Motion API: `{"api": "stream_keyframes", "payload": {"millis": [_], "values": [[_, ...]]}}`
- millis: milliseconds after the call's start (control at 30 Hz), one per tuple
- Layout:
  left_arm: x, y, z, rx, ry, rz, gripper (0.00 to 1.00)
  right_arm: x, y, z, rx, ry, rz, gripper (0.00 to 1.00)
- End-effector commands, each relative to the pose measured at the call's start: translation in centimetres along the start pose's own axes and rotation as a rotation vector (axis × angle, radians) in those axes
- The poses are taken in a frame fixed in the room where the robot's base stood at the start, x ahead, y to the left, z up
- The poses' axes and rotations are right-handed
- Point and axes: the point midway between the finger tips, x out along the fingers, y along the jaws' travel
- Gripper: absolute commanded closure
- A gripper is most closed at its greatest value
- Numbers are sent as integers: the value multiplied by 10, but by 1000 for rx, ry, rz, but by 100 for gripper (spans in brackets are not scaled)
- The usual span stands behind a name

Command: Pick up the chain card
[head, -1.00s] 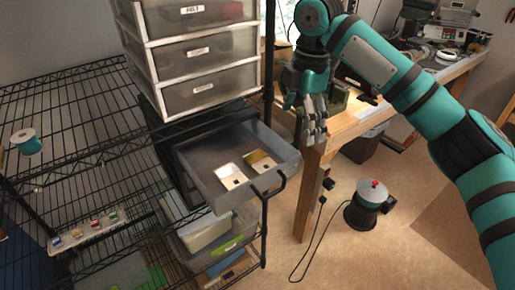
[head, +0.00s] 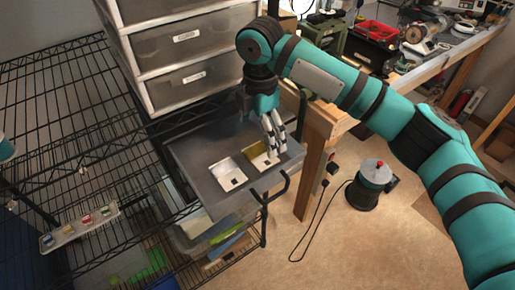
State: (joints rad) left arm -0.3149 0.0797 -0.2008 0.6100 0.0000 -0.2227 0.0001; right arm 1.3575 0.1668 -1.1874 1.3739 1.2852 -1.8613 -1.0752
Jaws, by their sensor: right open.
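An open grey drawer (head: 200,185) sticks out below the stacked drawers in the head view. Two flat cards lie in it: a white one (head: 226,174) on the left and a gold-and-white one (head: 262,158) on the right. Each has a small dark square. I cannot tell which is the chain card. My right gripper (head: 274,150) is open, pointing down over the right card, and its fingers hide part of that card. I cannot tell whether the fingertips touch it. My left gripper is not in view.
Closed drawers (head: 190,77) rise behind the open one. A black wire shelf (head: 80,140) stands at left, with a small tray (head: 80,228) of coloured pieces. A cluttered wooden workbench (head: 318,125) stands behind my right arm. A dark round device (head: 370,185) sits on the floor.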

Motion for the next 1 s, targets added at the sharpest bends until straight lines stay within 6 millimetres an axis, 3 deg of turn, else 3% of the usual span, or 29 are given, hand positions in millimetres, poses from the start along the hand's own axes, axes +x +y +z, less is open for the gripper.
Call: {"api": "stream_keyframes", "payload": {"millis": [100,200,600,867,1000], "values": [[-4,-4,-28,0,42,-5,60,11,0,0,0,1,0,0],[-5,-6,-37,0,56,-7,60,16,0,0,0,1,-1,0],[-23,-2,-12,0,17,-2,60,64,3,4,0,0,0,0],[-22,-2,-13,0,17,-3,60,68,3,4,0,0,1,0],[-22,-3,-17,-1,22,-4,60,67,3,4,0,0,1,18]]}}
